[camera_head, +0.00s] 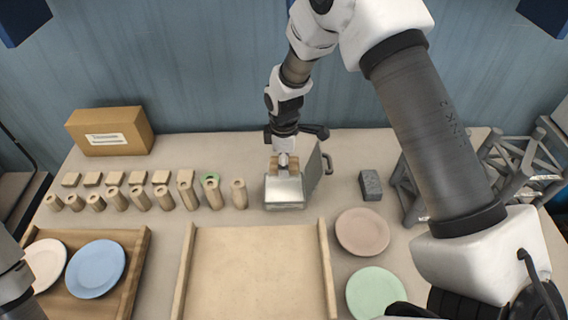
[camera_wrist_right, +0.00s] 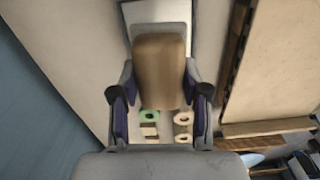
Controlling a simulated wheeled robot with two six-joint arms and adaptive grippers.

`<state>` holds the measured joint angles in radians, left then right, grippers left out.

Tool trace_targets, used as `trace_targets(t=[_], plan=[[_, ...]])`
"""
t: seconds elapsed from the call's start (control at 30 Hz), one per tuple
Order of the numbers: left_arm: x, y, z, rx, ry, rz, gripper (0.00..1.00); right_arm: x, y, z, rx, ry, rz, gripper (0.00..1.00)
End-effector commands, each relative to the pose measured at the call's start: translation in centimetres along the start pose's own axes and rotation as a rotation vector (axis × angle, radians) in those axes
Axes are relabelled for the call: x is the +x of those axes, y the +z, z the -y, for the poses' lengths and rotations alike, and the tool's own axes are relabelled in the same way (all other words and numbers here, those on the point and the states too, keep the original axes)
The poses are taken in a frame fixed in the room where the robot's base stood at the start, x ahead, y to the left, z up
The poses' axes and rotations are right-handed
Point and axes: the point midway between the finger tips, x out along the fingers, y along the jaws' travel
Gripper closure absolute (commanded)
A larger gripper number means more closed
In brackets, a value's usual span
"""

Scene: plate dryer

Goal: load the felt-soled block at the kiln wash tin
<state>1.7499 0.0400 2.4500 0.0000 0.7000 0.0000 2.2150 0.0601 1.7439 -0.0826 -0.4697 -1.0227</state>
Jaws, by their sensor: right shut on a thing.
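My right gripper (camera_head: 284,166) points down over the open metal kiln wash tin (camera_head: 285,203). It is shut on a tan block (camera_wrist_right: 160,72), which appears to be the felt-soled block and also shows between the fingers in the head view (camera_head: 275,165). The block is at the tin's mouth; I cannot tell whether it touches the inside. Its sole is hidden. The tin's grey lid (camera_head: 316,169) stands raised at the right. In the right wrist view, part of the tin (camera_wrist_right: 158,12) shows beyond the block. My left gripper's fingers are out of view; only arm shows at the left edge.
A wooden-railed board (camera_head: 255,270) lies in front. A tray with a blue plate (camera_head: 96,268) is at the left; pink (camera_head: 362,231) and green (camera_head: 375,292) plates lie right. Several wooden cylinders (camera_head: 140,198) stand left of the tin. A grey block (camera_head: 370,185) and metal rack (camera_head: 520,165) are right.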

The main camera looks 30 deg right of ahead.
Motion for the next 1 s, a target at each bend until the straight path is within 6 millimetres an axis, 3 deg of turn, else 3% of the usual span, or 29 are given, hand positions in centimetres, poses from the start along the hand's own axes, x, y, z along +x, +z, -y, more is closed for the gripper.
trace_targets(t=[0.17, 1.0], plan=[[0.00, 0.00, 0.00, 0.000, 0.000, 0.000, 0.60, -0.02, -0.01, -0.01, 0.286, 0.000, 0.000, 1.00], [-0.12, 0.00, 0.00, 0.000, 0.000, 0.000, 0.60, -0.07, -0.06, -0.14, 2.203, -0.001, -0.004, 1.00]])
